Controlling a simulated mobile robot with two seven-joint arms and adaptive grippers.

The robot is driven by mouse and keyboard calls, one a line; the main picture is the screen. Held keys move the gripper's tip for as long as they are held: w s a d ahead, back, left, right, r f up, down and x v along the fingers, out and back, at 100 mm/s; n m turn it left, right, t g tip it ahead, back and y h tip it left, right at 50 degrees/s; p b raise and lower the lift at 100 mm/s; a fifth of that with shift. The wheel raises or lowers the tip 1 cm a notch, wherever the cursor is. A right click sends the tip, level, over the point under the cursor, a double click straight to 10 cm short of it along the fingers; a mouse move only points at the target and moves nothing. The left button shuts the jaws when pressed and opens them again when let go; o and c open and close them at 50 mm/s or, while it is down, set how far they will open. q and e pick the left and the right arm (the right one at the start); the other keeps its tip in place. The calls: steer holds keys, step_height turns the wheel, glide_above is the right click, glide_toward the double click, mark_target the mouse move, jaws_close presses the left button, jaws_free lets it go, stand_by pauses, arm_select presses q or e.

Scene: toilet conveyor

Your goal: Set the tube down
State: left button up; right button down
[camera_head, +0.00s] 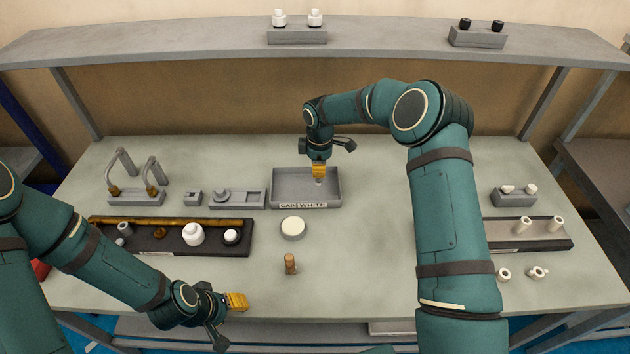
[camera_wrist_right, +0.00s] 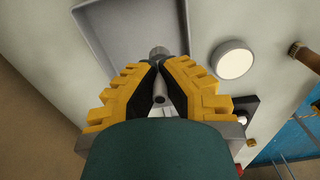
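My right gripper (camera_head: 319,176) points down over the grey tray (camera_head: 282,185) whose label seems to read "CAP WHITE". In the right wrist view its yellow fingers (camera_wrist_right: 160,72) are closed in on a small grey tube (camera_wrist_right: 160,88), with the dark pads against its sides. The tube's rounded upper part shows just beyond the fingertips near the tray's edge. In the head view only a pale tip of it shows under the fingers. I cannot tell whether it touches the tray floor. My left gripper (camera_head: 237,301) is near the front edge, with nothing visible in it.
A round white-topped disc (camera_head: 293,228) and a brown peg (camera_head: 290,263) stand in front of the tray. A dark tray (camera_head: 165,243) with white parts lies left. A grey fixture (camera_head: 236,199) sits beside the labelled tray. A shelf (camera_head: 380,36) spans the back above.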

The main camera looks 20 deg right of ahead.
mark_target(319, 181)
step_height(319, 181, down, 5)
steer(key=shift+f, duration=0.15)
arm_select(q)
steer(key=shift+w+r, duration=0.1)
arm_select(e)
steer(key=shift+w+f, duration=0.1)
steer(key=shift+f, duration=0.2)
steer(key=c, duration=1.1)
jaws_free()
steer(key=shift+c, duration=0.2)
steer(key=shift+r, duration=0.1)
arm_select(q)
steer(key=shift+r, duration=0.1)
arm_select(e)
steer(key=shift+r, duration=0.2)
arm_select(q)
steer(key=shift+f, duration=0.4)
arm_select(e)
step_height(319, 181, up, 12)
steer(key=shift+f, duration=0.1)
